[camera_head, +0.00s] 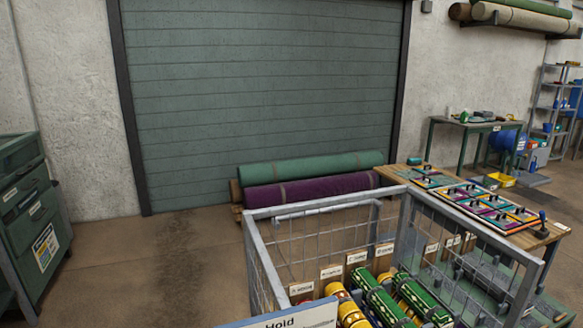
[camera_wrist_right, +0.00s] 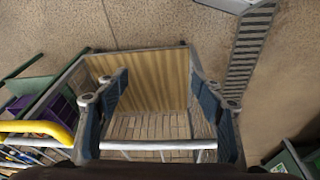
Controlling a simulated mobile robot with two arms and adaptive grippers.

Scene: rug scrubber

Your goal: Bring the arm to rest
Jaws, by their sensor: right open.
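My right gripper (camera_wrist_right: 159,78) shows in the right wrist view with its two dark fingers spread wide apart. It is open, and nothing is between the fingers. Behind the fingers is an open, box-like container (camera_wrist_right: 140,68) with a ribbed yellowish wall and a grey rim. I cannot tell how far it is from the fingertips. Neither gripper shows in the head view, and my left gripper is in no frame.
A wire-mesh cage (camera_head: 266,262) with yellow and green cylinders (camera_head: 380,300) stands at the front. A bench (camera_head: 542,236) with coloured panels stands to its right. Green (camera_head: 310,168) and purple (camera_head: 310,190) rolls lie behind. Floor (camera_head: 165,265) is clear between the cage and left drawers (camera_head: 30,205).

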